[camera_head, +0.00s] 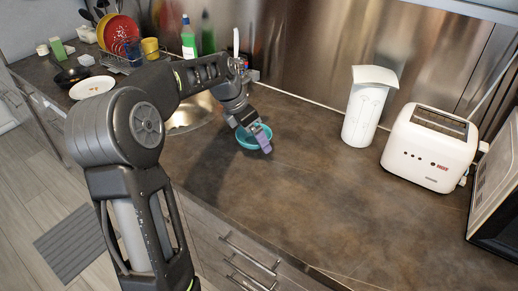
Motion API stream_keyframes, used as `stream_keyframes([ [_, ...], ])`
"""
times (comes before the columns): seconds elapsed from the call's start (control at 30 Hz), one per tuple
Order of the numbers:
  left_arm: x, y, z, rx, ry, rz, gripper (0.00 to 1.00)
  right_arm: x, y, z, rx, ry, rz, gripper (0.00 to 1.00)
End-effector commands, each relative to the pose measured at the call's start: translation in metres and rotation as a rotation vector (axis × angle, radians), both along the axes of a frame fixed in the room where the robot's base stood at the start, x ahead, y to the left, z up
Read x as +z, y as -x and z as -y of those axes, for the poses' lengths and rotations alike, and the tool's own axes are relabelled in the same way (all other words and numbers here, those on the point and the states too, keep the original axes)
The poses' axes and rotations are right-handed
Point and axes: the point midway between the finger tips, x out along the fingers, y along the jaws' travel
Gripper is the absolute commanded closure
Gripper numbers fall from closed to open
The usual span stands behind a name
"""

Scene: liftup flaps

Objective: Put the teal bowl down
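The teal bowl (246,142) is on or just above the brown counter, right of the sink; I cannot tell if it touches the counter. My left gripper (262,138) reaches down over the bowl from behind it. A purple fingertip crosses the bowl's right front rim. The gripper covers much of the bowl's inside and right side. The other finger is not clear, so I cannot tell whether the gripper is shut on the rim. My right gripper is not in view.
The sink (190,114) lies left of the bowl, partly behind my arm. A white container (366,108) and a white toaster (429,150) stand to the right. A dish rack, a green bottle (188,38) and a white plate (92,87) are at the left. The counter's middle is clear.

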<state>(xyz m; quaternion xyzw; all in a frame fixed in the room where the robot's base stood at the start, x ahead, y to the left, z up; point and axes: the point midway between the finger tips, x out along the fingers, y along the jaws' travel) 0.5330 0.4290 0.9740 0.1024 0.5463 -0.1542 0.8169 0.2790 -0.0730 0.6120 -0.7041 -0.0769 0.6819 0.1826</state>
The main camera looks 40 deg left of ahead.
Motion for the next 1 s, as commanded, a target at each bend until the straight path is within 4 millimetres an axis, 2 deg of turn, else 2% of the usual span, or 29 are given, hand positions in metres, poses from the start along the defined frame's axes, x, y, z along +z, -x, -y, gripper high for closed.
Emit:
stream_keyframes([
  [0.1, -0.013, 0.000, 0.000, 0.000, 0.000, 0.000, 0.53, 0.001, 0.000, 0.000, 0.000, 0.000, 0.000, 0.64],
  [0.47, -0.018, 0.000, 0.000, 0.000, 0.000, 0.001, 0.53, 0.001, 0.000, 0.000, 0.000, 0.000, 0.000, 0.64],
  [0.77, -0.061, 0.000, 0.000, -0.001, 0.001, -0.002, 0.53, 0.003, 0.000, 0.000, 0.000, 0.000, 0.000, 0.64],
  [1.0, -0.065, 0.000, 0.000, -0.001, 0.000, 0.002, 0.53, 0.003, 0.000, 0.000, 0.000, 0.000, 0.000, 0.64],
])
